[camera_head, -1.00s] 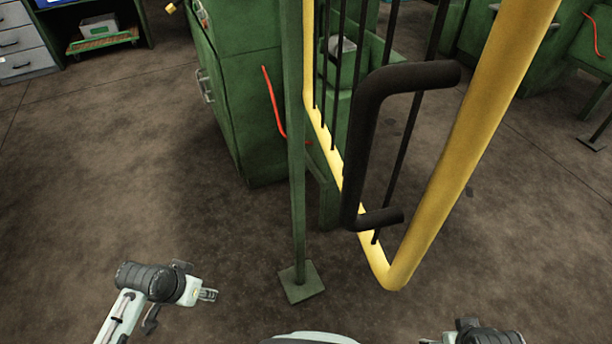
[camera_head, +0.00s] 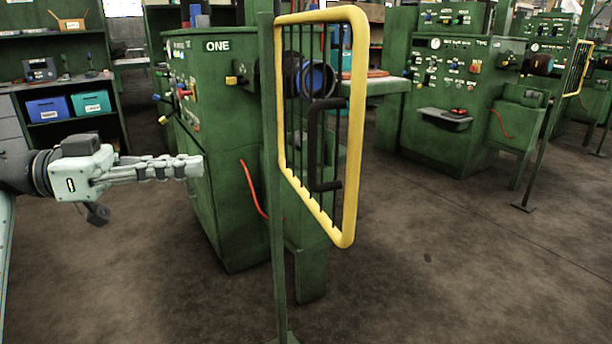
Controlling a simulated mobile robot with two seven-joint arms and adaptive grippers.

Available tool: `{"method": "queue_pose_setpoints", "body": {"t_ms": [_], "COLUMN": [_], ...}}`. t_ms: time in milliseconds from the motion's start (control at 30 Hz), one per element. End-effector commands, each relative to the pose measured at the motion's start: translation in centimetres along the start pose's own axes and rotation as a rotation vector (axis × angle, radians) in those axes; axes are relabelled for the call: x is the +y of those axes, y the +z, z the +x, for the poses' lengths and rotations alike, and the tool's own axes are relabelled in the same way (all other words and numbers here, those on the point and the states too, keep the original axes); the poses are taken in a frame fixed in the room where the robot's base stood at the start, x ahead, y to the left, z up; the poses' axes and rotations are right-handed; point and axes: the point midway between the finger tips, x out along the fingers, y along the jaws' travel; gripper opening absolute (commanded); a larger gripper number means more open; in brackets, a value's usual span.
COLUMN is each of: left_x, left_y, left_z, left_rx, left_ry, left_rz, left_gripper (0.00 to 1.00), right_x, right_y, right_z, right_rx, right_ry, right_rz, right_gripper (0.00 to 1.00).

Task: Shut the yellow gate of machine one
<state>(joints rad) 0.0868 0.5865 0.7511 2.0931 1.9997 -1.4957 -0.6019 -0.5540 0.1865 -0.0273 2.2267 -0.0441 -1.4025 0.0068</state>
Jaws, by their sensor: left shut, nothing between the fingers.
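The yellow gate (camera_head: 354,130) hangs on a green post (camera_head: 272,190) in front of machine one (camera_head: 216,130), the green machine marked ONE. The gate stands out from the machine towards me, seen at a slant, with dark vertical bars. A black handle (camera_head: 313,145) is on its bar side. My left gripper (camera_head: 200,167) is shut and empty, level, left of the post and gate and touching neither in the picture; its fingers point right, in front of the machine's left side. My right gripper is not in view.
A second green machine (camera_head: 450,110) with another yellow gate (camera_head: 575,68) stands at the right. Shelves with a blue bin (camera_head: 48,109) and a teal bin (camera_head: 92,103) stand at the left. The floor (camera_head: 430,260) right of the gate is clear.

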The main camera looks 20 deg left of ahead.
Motion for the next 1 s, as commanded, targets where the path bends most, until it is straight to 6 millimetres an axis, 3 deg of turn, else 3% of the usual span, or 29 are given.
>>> {"method": "queue_pose_setpoints", "body": {"t_ms": [133, 267, 700, 1000], "left_x": [1.0, 1.2, 1.5, 1.5], "left_y": [-1.7, -1.9, -2.3, -2.2], "left_z": [-0.5, 0.6, 9.5, 13.0], "left_rx": [0.032, 0.035, 0.036, 0.034], "left_ry": [0.032, 0.036, 0.036, 0.033], "left_rz": [0.042, 0.043, 0.041, 0.04], "left_gripper": [0.0, 0.0, 0.0, 0.0], "right_x": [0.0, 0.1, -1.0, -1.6], "right_y": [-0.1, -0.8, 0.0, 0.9], "right_z": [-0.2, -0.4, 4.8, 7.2], "right_rx": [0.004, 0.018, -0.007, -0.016], "right_ry": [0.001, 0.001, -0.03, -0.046], "right_rz": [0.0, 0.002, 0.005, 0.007], "right_gripper": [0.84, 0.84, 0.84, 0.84]}}
